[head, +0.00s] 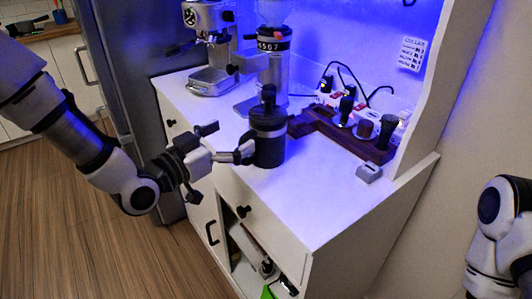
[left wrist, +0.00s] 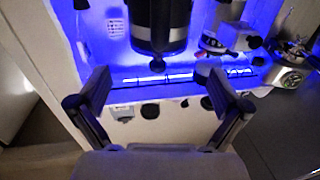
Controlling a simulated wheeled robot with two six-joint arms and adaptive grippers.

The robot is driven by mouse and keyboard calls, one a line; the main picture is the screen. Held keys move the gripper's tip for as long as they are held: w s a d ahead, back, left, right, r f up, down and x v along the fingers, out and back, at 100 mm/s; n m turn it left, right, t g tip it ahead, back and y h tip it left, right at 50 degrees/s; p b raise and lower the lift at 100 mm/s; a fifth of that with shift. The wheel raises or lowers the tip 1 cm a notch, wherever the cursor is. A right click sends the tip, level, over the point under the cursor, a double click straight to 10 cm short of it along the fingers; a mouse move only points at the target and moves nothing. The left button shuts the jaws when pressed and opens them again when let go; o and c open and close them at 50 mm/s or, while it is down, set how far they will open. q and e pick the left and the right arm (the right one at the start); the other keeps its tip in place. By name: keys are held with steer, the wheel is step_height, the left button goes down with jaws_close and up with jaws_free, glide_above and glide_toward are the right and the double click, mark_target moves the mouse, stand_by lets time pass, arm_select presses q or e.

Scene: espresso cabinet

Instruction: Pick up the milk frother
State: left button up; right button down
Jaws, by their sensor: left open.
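A dark cylinder with a lighter band and a knob on top, which I take for the milk frother (head: 268,138), stands upright on the white counter in front of the grinder. In the left wrist view the frother (left wrist: 160,22) appears upside down at the top, between the directions of the two fingers. My left gripper (head: 238,157) is open, with its fingertips at the frother's left side in the head view. The spread fingers (left wrist: 154,73) also show in the left wrist view. I cannot tell whether they touch it. My right gripper is out of view.
The grinder (head: 273,75) stands close behind the frother, and the espresso machine (head: 209,45) is further left. A wooden stand (head: 340,137) holding several tools is to the right. A small grey box (head: 368,173) sits near it. The counter's front right is clear.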

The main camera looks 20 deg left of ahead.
mark_target(254, 124)
arm_select(q)
steer(key=x, duration=0.2)
steer(key=p+x, duration=0.1)
steer(key=x, duration=0.5)
steer(key=shift+d+f, duration=0.15)
steer(key=shift+f, duration=0.15)
steer(key=c, duration=1.4)
steer(key=shift+c, duration=1.1)
steer(key=shift+r, duration=0.1)
steer(key=shift+r+p, duration=0.1)
steer(key=shift+p, duration=0.2)
